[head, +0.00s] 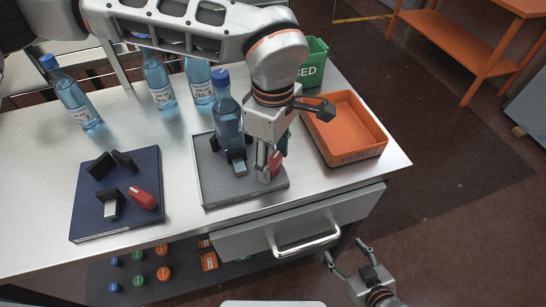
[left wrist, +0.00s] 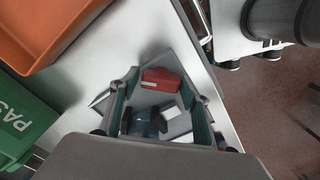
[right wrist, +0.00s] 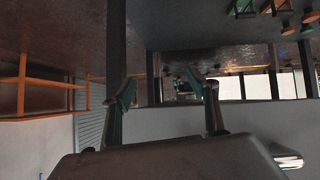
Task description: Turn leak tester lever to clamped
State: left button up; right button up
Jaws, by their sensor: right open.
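The grey leak tester (head: 215,185) sits on the bench with a blue-capped bottle (head: 226,108) upright in its black holder. Its red lever (head: 275,163) is at the right side, partly hidden by my left gripper (head: 268,170). In the left wrist view, the red lever (left wrist: 162,79) lies between and just beyond the tips of my left gripper (left wrist: 165,85), with gaps on both sides; the fingers are apart. I cannot tell whether a finger touches it. My right gripper (head: 350,258) is open and empty, low in front of the bench; its spread fingers also show in the right wrist view (right wrist: 165,85).
A navy fixture (head: 90,215) with another red lever (head: 143,197) lies left of the tester. Several bottles (head: 158,80) stand behind. An orange tray (head: 345,130) and a green bin (head: 315,60) are at the right. A drawer (head: 300,225) is below the bench top.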

aim_at(273, 160)
pick_arm(q)
notch_tip(273, 160, up, 12)
dwell(0.6)
dwell(0.5)
